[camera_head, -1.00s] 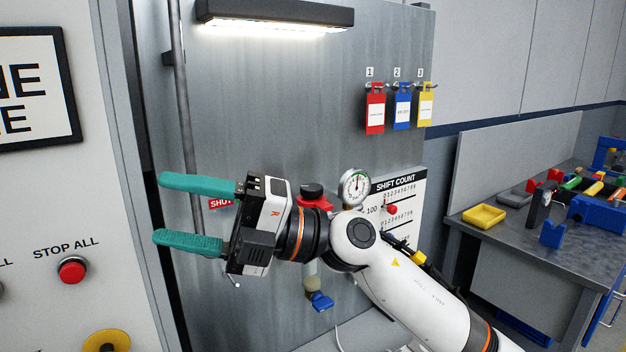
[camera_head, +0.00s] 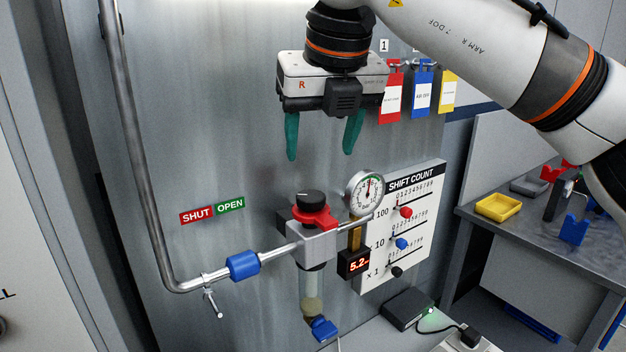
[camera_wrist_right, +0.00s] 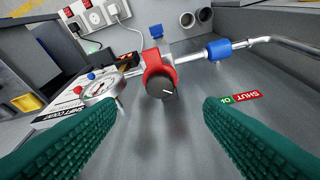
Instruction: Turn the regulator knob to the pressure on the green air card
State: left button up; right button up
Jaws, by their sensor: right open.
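The regulator knob (camera_head: 309,197) is black with a white mark and sits above a red collar (camera_head: 318,217) on the grey regulator body. My right gripper (camera_head: 320,155) is open and empty above the knob, fingers pointing down, apart from it. In the right wrist view the knob (camera_wrist_right: 161,88) lies between the two green fingers (camera_wrist_right: 160,104), farther off. The round pressure gauge (camera_head: 366,192) is right of the knob, its needle pointing roughly up. A small display (camera_head: 357,263) below it reads about 5.2. No green card shows. My left gripper is out of view.
A blue valve piece (camera_head: 243,265) is on the pipe at left, near the SHUT and OPEN labels (camera_head: 213,211). Red, blue and yellow tags (camera_head: 423,88) hang behind my right wrist. The shift count board (camera_head: 412,215) stands close right of the gauge.

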aim_at(311, 196)
jog(key=p+x, duration=0.1)
jog(key=x, duration=0.4)
jog(key=shift+w+f, duration=0.1)
jog(key=shift+f, duration=0.2)
jog(key=x, duration=0.3)
jog(key=shift+w+f+p, duration=0.15)
jog(key=shift+w+p, duration=0.2)
jog(key=shift+p, duration=0.05)
jog(key=shift+f, duration=0.3)
jog(key=shift+c, duration=0.5)
jog(key=c, duration=0.9)
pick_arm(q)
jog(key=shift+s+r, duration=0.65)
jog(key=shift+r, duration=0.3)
